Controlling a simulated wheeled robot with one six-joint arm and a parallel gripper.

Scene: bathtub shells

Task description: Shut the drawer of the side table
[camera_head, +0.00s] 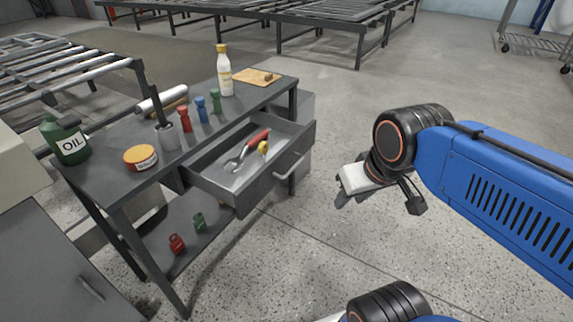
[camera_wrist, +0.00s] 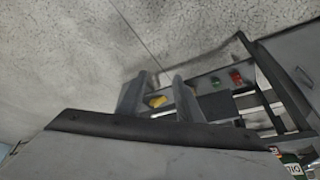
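The dark grey side table (camera_head: 98,178) stands left of centre in the head view. Its drawer (camera_head: 238,196) is pulled well out toward the lower right, with a pale bar handle (camera_head: 294,165) on its front. The drawer is hard to make out there.
The tabletop holds an oil can (camera_head: 68,141), an orange tin (camera_head: 140,157), several small coloured bottles (camera_head: 200,108), a tall bottle (camera_head: 224,72) and a board (camera_head: 257,77). Red (camera_head: 177,244) and green (camera_head: 199,222) items sit on the lower shelf. Floor right of the table is clear.

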